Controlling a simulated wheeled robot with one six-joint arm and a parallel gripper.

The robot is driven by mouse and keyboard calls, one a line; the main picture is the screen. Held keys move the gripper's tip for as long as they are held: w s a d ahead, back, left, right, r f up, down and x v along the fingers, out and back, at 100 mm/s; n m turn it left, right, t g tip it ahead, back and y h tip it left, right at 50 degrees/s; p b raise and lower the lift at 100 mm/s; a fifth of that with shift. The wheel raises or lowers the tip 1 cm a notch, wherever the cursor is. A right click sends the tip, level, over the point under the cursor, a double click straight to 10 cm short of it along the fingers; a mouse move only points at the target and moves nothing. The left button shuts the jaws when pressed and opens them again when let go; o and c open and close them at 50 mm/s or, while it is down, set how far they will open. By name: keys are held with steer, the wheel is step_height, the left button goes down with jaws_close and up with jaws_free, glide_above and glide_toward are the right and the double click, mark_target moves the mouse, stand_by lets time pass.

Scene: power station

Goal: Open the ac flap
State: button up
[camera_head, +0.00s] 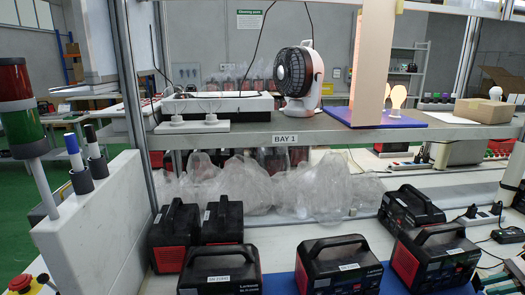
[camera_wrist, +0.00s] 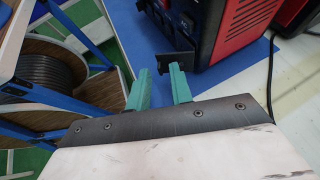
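A black power station with red sides (camera_wrist: 215,30) stands on a blue mat in the wrist view. A small dark plate (camera_wrist: 177,62) sticks out near its lower front edge; it looks like the flap, but I cannot tell for sure. My gripper (camera_wrist: 158,70) has two green fingers, apart with nothing seen between them. The right fingertip is close to the dark plate; I cannot tell if they touch. In the head view, a power station (camera_head: 340,268) stands on the blue mat at the front, its flap not discernible.
Other power stations stand nearby, including one at the right (camera_head: 435,255) and one at the front left (camera_head: 218,272). Clear plastic bags (camera_head: 250,185) lie behind them. A shelf (camera_head: 270,136) spans above. A cable reel (camera_wrist: 45,70) sits at left in the wrist view.

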steer(key=shift+s+r, duration=0.1)
steer(key=s+r, duration=0.2)
steer(key=s, duration=0.2)
steer(key=shift+s+d+r, duration=0.3)
steer(key=shift+s+r, duration=0.05)
steer(key=shift+r, duration=0.05)
steer(key=s+a+r+n+g+h, duration=0.35)
steer(key=a+r+n, duration=0.35)
steer(key=a, duration=0.5)
steer(key=s+a+r+n+g+h, duration=0.25)
steer(key=a+r+n+h, duration=0.2)
steer(key=a+r, duration=0.65)
steer(key=s+a+r+n+t+h, duration=0.2)
steer(key=s+a+r+n, duration=0.1)
steer(key=a, duration=0.5)
steer(key=s+a+r+n+t+h, duration=0.1)
steer(key=s+a+r+n+t, duration=0.1)
steer(key=s+a+n, duration=0.4)
steer(key=s+a+r, duration=0.1)
steer(key=a, duration=0.2)
steer(key=shift+s+r+h, duration=0.15)
steer(key=shift+h, duration=0.25)
steer(key=shift+o, duration=1.2)
steer(key=shift+a+r+n, duration=0.15)
steer(key=shift+a+n, duration=0.1)
steer(key=shift+a, duration=0.05)
